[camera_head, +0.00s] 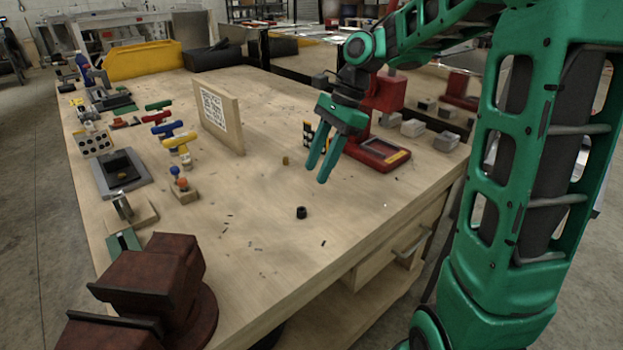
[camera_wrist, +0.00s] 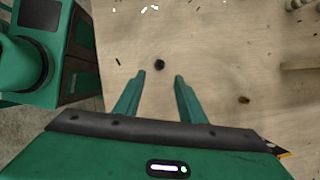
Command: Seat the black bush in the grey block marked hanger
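The black bush (camera_head: 301,212) stands alone on the bare wooden bench top, near the front edge. It also shows in the wrist view (camera_wrist: 160,65), just beyond and between my fingertips. My gripper (camera_head: 317,174) is open and empty, held above the bench behind the bush; its two green fingers are apart in the wrist view (camera_wrist: 159,76). Several small grey blocks, such as this one (camera_head: 446,142), sit along the right side of the bench. Their markings are too small to read, so I cannot tell which is marked hanger.
A small brass-coloured piece (camera_head: 285,160) lies behind the bush. A red machine (camera_head: 385,150) stands beyond my gripper, and an upright board (camera_head: 220,119) stands at mid-bench. A dark red vice (camera_head: 150,280) fills the near left corner. Small dark bits lie around the bush.

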